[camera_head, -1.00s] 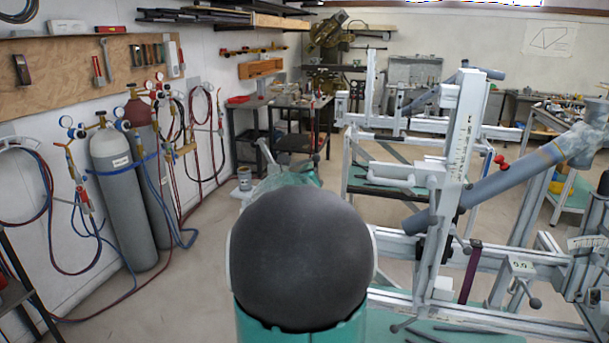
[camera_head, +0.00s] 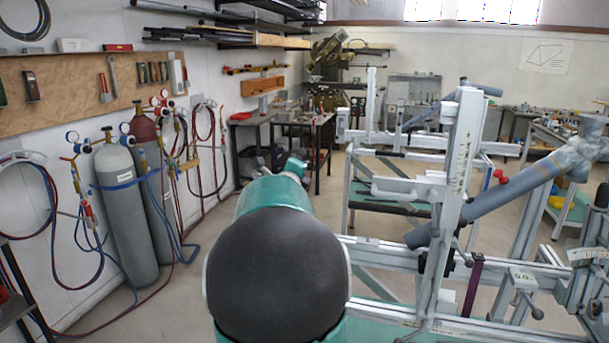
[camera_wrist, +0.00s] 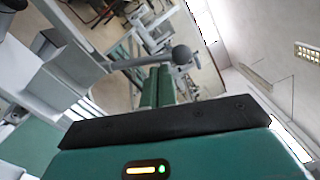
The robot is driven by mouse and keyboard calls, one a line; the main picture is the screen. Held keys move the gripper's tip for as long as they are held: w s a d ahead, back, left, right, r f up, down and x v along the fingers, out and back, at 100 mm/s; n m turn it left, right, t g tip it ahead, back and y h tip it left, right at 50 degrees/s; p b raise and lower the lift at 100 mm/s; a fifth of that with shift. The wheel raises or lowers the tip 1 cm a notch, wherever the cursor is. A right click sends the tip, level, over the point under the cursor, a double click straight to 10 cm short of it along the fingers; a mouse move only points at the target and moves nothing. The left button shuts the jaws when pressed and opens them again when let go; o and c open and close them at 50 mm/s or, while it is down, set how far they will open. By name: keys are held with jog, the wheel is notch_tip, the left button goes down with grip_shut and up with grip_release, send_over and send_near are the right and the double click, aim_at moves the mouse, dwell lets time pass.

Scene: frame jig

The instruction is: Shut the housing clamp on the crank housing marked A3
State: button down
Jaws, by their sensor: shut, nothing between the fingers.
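In the wrist view my gripper (camera_wrist: 158,72) shows as two green fingers, shut with nothing between them. A grey clamp lever (camera_wrist: 135,62) with a dark ball knob (camera_wrist: 182,55) crosses the picture just past the fingertips; I cannot tell whether they touch. The lever comes out of a pale metal block (camera_wrist: 75,75) at the left. In the head view the jig (camera_head: 460,150) holds a grey tube (camera_head: 500,203) at a slant. A clamp with a ball-ended handle (camera_head: 535,312) sits low at the right. I cannot read an A3 mark anywhere.
My arm covers the lower middle of the head view and hides part of the jig's left end. Gas cylinders (camera_head: 125,215) and hoses stand along the left wall. A dark workbench (camera_head: 300,125) is behind. Open floor (camera_head: 190,290) lies left of my arm.

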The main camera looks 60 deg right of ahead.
jog(key=shift+w+a+r+n, duration=0.1)
jog(key=shift+w+r+n, duration=0.15)
jog(key=shift+w, duration=0.25)
jog(key=shift+w+a+r+n, duration=0.1)
jog(key=shift+w+r+n, duration=0.1)
jog(key=shift+w+n, duration=0.25)
jog(key=shift+w+a+r+n, duration=0.1)
jog(key=shift+w+r+n, duration=0.1)
jog(key=shift+w, duration=0.35)
